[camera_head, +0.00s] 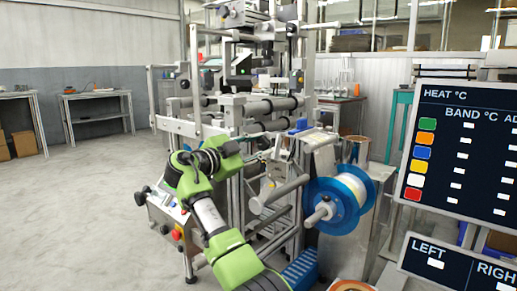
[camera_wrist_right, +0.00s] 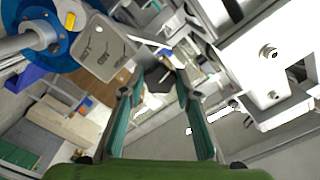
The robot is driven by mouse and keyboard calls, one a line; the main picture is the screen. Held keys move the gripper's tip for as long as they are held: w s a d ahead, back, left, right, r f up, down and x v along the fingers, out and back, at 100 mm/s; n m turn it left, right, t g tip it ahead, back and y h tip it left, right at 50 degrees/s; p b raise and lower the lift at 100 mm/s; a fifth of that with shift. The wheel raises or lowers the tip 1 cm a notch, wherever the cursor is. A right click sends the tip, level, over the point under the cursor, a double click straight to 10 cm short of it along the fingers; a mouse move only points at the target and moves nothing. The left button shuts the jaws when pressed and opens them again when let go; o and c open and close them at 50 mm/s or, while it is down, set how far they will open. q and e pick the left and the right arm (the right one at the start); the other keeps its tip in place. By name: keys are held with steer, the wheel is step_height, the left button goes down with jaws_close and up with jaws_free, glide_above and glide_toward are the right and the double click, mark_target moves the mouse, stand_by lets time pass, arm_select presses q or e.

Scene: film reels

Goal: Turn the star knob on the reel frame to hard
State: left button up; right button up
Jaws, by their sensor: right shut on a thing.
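My right gripper (camera_head: 268,154) reaches in at the middle of the reel frame (camera_head: 228,200) in the head view. In the right wrist view its two teal fingers (camera_wrist_right: 159,82) close on the dark star knob (camera_wrist_right: 158,76), which sits between the fingertips. A grey plate (camera_wrist_right: 103,52) with printed words and marks lies beside the knob, at upper left. The words are too small and tilted to read surely, so the knob's setting cannot be told. In the head view the knob is too small to make out. My left gripper is not in view.
A blue-flanged reel (camera_head: 342,198) stands close right of the gripper and also shows in the right wrist view (camera_wrist_right: 62,25). Rollers (camera_head: 270,105) and frame posts rise behind. A heat panel (camera_head: 462,150) stands at right. The floor (camera_head: 75,215) at left is clear.

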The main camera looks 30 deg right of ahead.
stand_by(0.3)
steer(key=o, duration=1.1)
steer(key=v, duration=1.2)
